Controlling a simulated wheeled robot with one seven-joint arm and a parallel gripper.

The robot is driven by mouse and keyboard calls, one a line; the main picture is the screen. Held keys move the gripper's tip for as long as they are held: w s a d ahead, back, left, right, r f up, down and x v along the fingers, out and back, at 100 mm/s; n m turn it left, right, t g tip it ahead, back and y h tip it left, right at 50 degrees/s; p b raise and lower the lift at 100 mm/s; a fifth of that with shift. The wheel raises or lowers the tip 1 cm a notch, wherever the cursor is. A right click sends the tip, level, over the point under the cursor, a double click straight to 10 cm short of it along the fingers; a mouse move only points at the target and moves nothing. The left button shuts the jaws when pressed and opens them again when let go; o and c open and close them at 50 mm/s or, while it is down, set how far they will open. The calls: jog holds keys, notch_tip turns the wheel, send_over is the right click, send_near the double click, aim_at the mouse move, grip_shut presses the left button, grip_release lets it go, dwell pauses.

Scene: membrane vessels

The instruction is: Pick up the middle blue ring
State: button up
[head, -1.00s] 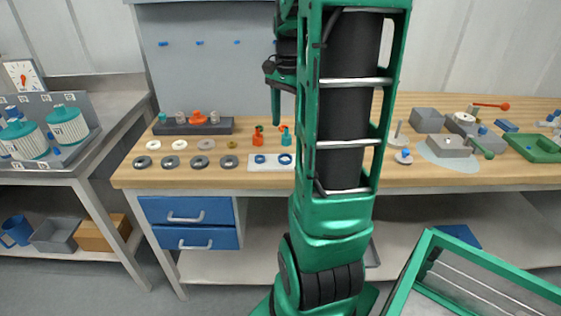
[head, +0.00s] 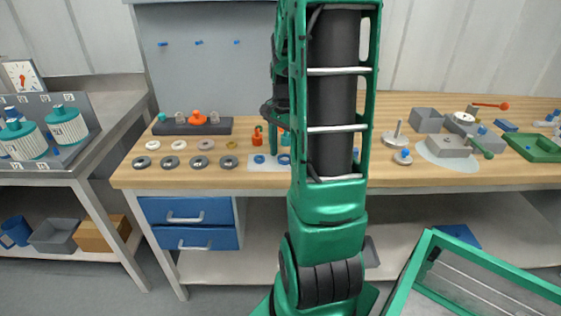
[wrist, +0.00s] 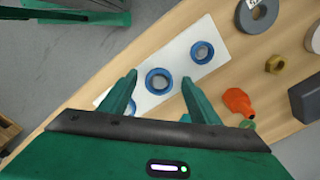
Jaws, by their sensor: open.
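Three blue rings lie in a row on a white mat (wrist: 183,68). In the wrist view the middle blue ring (wrist: 159,81) lies flat, ahead of my gripper (wrist: 158,80) and between the lines of its two open fingers. No contact shows. Another blue ring (wrist: 203,52) lies up and to the right. The third (wrist: 102,102) is mostly hidden behind the left finger. In the head view the middle ring (head: 284,159) and the left ring (head: 259,159) show beside my arm, which hides the third ring and my gripper.
An orange bottle-like piece (wrist: 238,102) lies close to the right finger in the wrist view. A brass nut (wrist: 274,64) and a grey washer (wrist: 257,12) are farther right. The table edge runs along the left. Bare wood surrounds the mat.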

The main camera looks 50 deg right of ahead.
jog(key=shift+f, duration=0.1)
jog(key=shift+c, duration=0.6)
jog(key=c, duration=1)
jog(key=shift+r, duration=0.7)
notch_tip(320, 180, up, 3)
jog(key=shift+f, duration=0.1)
jog(key=s+a+r, duration=0.6)
jog(key=a+r, duration=0.4)
jog(key=shift+r, duration=0.4)
